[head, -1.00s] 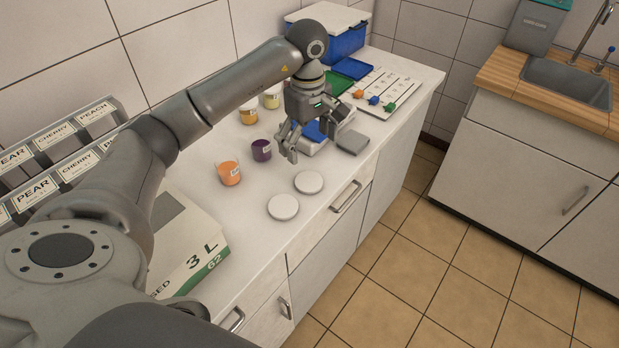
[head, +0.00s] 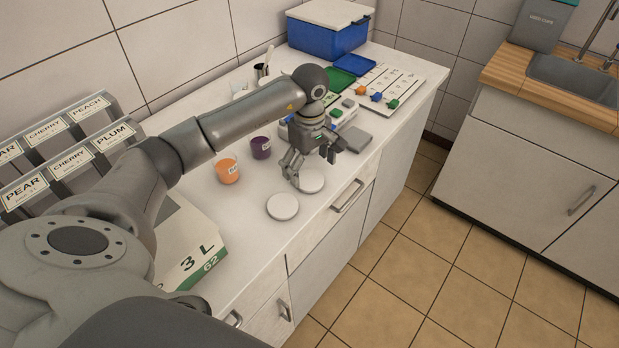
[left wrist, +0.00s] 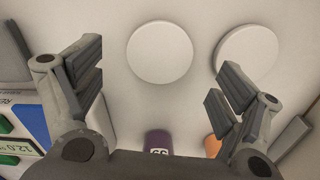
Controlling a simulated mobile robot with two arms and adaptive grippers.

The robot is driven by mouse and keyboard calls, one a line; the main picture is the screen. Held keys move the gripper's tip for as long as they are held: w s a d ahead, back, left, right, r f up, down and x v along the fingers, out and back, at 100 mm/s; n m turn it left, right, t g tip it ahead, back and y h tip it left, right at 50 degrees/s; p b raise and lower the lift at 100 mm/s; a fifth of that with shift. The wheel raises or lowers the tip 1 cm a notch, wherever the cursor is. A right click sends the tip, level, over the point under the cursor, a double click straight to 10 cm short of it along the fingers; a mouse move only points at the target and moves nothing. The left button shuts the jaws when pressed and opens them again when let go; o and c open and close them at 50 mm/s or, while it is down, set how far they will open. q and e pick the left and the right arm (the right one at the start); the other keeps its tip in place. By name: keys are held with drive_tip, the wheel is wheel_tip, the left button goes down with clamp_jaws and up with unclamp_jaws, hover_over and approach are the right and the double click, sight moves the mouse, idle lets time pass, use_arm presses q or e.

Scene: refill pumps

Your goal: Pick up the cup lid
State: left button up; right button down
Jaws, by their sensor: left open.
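Two flat, round white cup lids lie on the counter. One lid (head: 312,183) is just below my left gripper (head: 312,166), which partly covers it in the head view. The other lid (head: 283,206) lies farther left and is clear. In the left wrist view, the first lid (left wrist: 160,52) sits between the lines of the open fingers (left wrist: 158,82). The other lid (left wrist: 247,55) is partly behind the right-hand finger there. My left gripper is open, empty and pointing down. My right gripper does not show.
An orange cup (head: 228,172) and a purple cup (head: 261,148) stand behind the lids. A white carton (head: 187,243) stands at left. The counter's front edge is close to the lids.

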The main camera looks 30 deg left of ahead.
sight(311, 180)
use_arm(q)
drive_tip(key=f, duration=0.1)
drive_tip(key=f+p, duration=0.1)
drive_tip(key=f, duration=0.1)
drive_tip(key=shift+s+d, duration=0.1)
drive_tip(key=shift+d, duration=0.1)
drive_tip(key=shift+f, duration=0.35)
drive_tip(key=c, duration=0.8)
